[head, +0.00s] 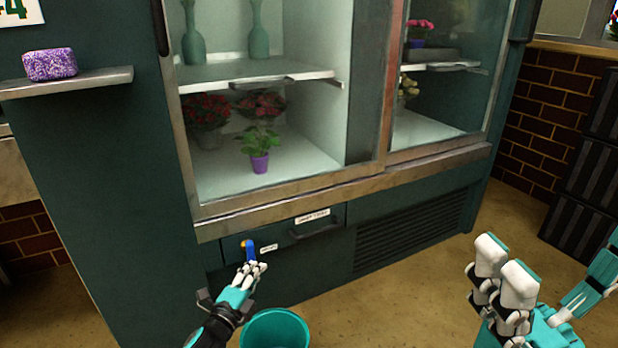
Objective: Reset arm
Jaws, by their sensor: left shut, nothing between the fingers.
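My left gripper (257,267) comes in from the bottom of the head view. It is shut and empty, with its fingertips just below a small blue and orange piece (249,249) on the lower front of the flower cooler (120,170). I cannot tell whether the fingertips touch that piece. My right gripper (545,268) is at the lower right, away from the cooler. Its white fingers point up and stand well apart from the teal thumb, with nothing seen between them.
A teal bucket (275,328) stands on the floor beside my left gripper. The cooler has a labelled drawer front (315,232) and holds a purple pot (260,162) and other flowers. A shelf (70,82) bears a purple block (50,64). Black crates (590,170) stand right.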

